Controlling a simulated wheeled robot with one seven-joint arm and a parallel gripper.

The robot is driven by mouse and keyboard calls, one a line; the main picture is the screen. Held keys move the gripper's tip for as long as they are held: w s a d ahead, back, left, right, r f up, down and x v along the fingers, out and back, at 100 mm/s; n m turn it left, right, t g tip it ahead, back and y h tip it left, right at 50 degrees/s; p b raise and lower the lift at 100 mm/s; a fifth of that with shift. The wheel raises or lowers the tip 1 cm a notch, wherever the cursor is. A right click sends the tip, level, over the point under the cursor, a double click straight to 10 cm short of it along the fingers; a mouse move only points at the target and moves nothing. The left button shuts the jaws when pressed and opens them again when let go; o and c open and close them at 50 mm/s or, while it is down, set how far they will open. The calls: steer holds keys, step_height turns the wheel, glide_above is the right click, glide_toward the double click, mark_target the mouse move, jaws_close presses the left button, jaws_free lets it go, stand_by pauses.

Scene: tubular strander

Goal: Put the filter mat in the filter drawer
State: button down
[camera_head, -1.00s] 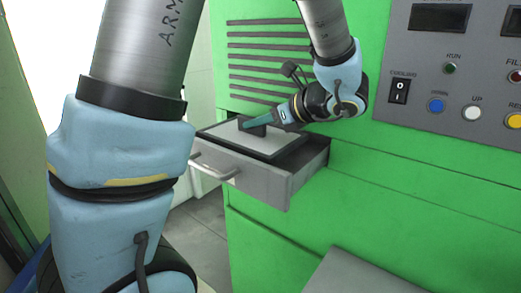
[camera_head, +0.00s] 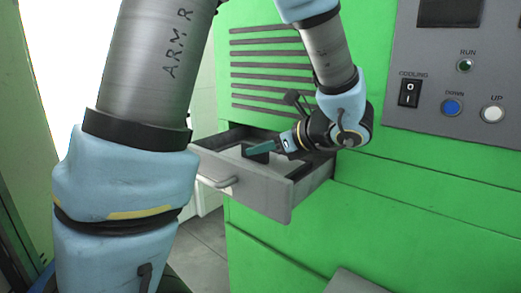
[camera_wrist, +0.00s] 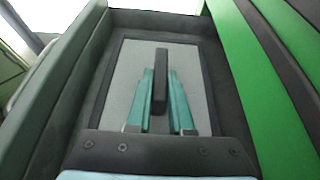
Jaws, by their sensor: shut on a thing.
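The filter drawer (camera_head: 243,186) is a grey pulled-out drawer with a bar handle, in the green machine. The filter mat (camera_wrist: 126,71) is a pale grey panel with a dark frame and a dark upright grip bar (camera_wrist: 160,80). In the wrist view the mat lies within the drawer walls; in the head view it shows low inside the drawer (camera_head: 233,152). My gripper (camera_wrist: 161,88) has teal fingers shut on the mat's grip bar. In the head view the gripper (camera_head: 262,150) reaches in from the right. Whether the mat touches the drawer floor cannot be told.
The green machine front (camera_head: 400,215) stands right of and behind the drawer, with a vent grille (camera_head: 270,70) above it. A control panel (camera_head: 455,80) with a switch and buttons is at upper right. Grey floor shows below left.

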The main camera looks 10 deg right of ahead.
steer(key=c, duration=0.8)
jaws_free()
steer(key=shift+f, duration=0.1)
steer(key=shift+r, duration=0.25)
steer(key=b+v, duration=0.2)
steer(key=v, duration=1)
